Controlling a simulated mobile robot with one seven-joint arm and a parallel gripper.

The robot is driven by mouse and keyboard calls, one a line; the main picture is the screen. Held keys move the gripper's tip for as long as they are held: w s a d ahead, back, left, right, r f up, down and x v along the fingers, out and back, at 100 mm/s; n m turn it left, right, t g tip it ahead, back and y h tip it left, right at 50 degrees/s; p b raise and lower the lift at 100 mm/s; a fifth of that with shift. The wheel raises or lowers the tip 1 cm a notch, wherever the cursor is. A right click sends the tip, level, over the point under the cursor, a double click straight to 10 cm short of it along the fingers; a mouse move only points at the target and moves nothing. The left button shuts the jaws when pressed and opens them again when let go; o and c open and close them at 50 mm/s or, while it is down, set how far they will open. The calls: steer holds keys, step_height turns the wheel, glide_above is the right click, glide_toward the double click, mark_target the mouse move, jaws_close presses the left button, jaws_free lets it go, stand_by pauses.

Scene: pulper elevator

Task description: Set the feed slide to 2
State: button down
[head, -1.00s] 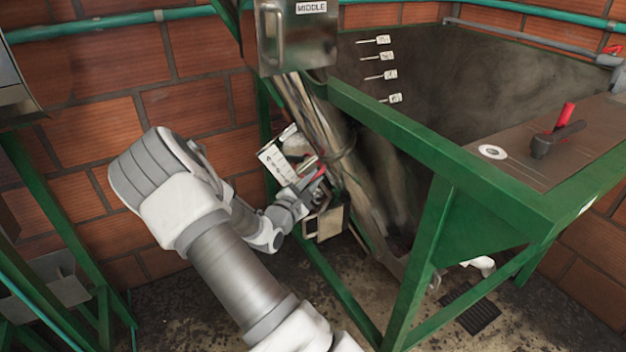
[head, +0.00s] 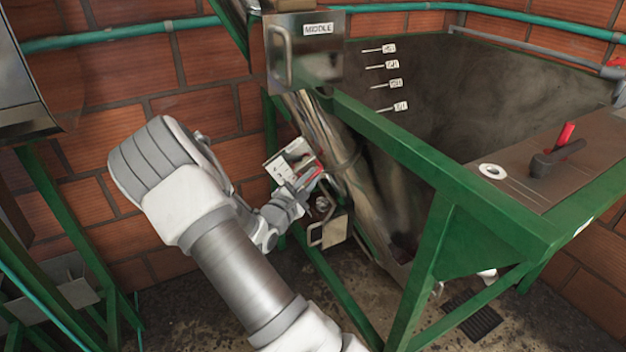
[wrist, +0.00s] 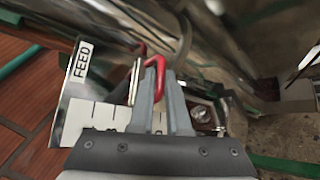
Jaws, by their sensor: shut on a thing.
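The feed slide's plate (wrist: 85,105), labelled FEED, shows at the left in the wrist view, with dark scale marks on its pale face. It also shows beside the pipe in the head view (head: 283,168). My gripper (wrist: 160,85) is shut on the red handle (wrist: 153,72) of the slide. In the head view my gripper (head: 312,180) is at the plate's right edge, low beside the chute. The scale numbers are too small to read, and my fingers and wrist hide part of the plate, so I cannot tell the setting.
A metal box labelled MIDDLE (head: 303,55) sits above my gripper. A green frame (head: 440,185) and a large grey tank (head: 480,85) stand to the right. A small metal box with a handle (head: 330,230) is just below my gripper. A red-handled lever (head: 562,145) is far right.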

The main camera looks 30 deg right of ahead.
steer(key=c, duration=0.9)
jaws_free()
steer(key=shift+a, duration=0.1)
steer(key=p+v, duration=0.1)
steer(key=v, duration=1.6)
steer(key=shift+s+a+f+p, duration=0.1)
steer(key=shift+p, duration=0.2)
